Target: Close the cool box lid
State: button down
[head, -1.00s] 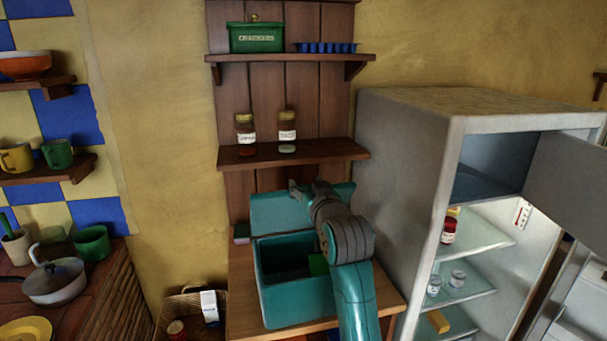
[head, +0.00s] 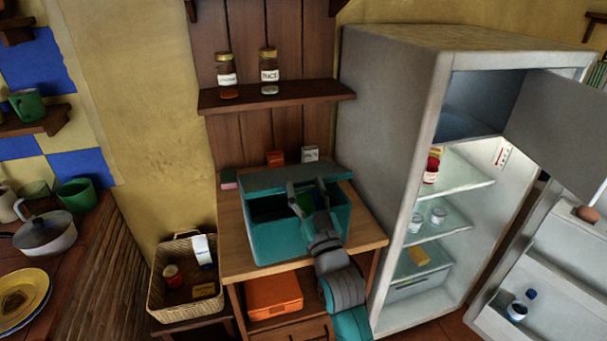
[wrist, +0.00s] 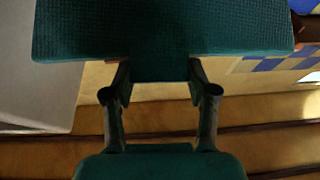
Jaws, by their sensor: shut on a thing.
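The teal cool box (head: 280,245) stands on a wooden stand, with its dark inside partly showing. Its lid (head: 290,180) is part-way down, tilted over the back of the opening, with a gap at the front. My gripper (head: 307,189) reaches in from the front, its fingers at the lid's front edge. In the wrist view the lid (wrist: 165,28) fills the top, and my gripper (wrist: 160,72) has its two fingers either side of a teal tab on the lid's edge.
A grey fridge (head: 390,150) with its door open stands close on the right. A wicker basket (head: 165,310) is at the left, and an orange box (head: 274,296) sits below the cool box. A shelf with jars (head: 275,97) hangs above. Small packets (head: 310,154) stand behind the lid.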

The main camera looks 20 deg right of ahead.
notch_tip(320, 180, down, 9)
jog(key=s+t, duration=0.1)
jog(key=t, duration=0.3)
jog(key=shift+s, duration=0.35)
jog(key=shift+f, duration=0.2)
dwell(0.3)
jog(key=shift+c, duration=1.6)
grip_release()
jog(key=shift+d, duration=0.1)
jog(key=shift+r, duration=0.15)
jog(key=v, duration=1.2)
